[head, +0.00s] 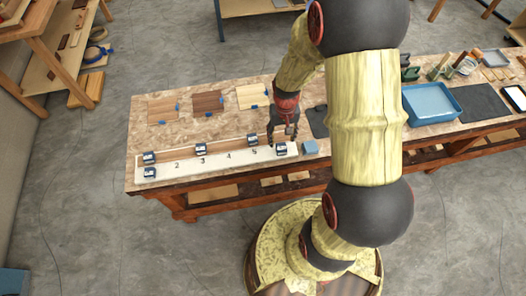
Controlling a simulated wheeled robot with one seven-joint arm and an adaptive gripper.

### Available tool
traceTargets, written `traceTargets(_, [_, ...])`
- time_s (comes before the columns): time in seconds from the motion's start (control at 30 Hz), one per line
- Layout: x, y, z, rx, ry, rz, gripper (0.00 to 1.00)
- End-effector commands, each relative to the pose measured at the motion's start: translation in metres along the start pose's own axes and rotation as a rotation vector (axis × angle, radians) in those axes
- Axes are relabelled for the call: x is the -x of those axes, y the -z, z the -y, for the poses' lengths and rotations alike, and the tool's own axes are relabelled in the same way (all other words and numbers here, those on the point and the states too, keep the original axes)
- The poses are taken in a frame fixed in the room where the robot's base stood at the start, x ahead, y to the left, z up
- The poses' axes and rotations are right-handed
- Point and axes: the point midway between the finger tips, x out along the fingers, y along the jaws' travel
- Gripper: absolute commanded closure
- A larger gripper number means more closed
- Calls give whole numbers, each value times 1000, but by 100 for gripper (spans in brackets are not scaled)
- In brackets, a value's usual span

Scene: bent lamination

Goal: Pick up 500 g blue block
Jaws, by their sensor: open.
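A light blue block (310,147) sits on the workbench near its front edge, just right of the white numbered strip's end. No weight marking can be read on it. My gripper (281,139) points down over the right end of the strip, to the left of the blue block and apart from it in the picture. Its fingers are spread and I see nothing held between them. The fingertips are small here, so their height above the bench is hard to tell.
The white numbered strip (215,164) carries several small dark blue-and-white pieces, one (281,149) close to my gripper. Wood samples (208,103) lie behind. A blue tray (432,104) and dark mat (482,103) stand right. My arm hides part of the bench.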

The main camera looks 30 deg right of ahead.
Motion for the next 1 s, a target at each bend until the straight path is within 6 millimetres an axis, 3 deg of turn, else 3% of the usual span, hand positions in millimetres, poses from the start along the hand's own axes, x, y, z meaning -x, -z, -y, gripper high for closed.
traceTargets(0.47, [-35,6,1,-5,1,-29,48])
traceTargets(0.73, [-72,4,1,-5,1,-29,48])
traceTargets(1.0, [-76,5,1,-4,1,-31,48])
